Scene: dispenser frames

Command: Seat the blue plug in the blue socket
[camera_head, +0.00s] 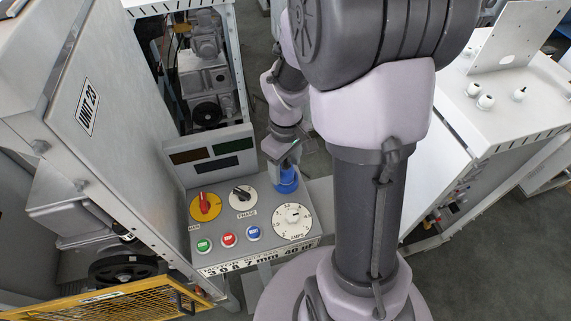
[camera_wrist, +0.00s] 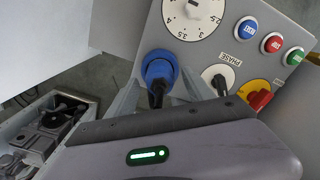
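The blue plug (camera_wrist: 158,66) is a round blue body with a black cable end (camera_wrist: 156,96) that points back toward the wrist camera. It also shows in the head view (camera_head: 287,176) as a short upright blue cylinder at the panel's back right corner. My gripper (camera_wrist: 160,80) has one finger on each side of it and appears closed on it. In the head view my gripper (camera_head: 284,155) is directly above the panel corner. I cannot make out the blue socket apart from the plug, nor how deep the plug sits.
The sloped grey control panel (camera_head: 222,250) carries a red rotary switch (camera_head: 205,207), a black phase switch (camera_head: 241,193), a white dial (camera_head: 292,220) and green, red and blue buttons. A display block (camera_head: 208,155) stands behind. A tall cabinet (camera_head: 100,120) is at left, a white cabinet (camera_head: 520,120) at right.

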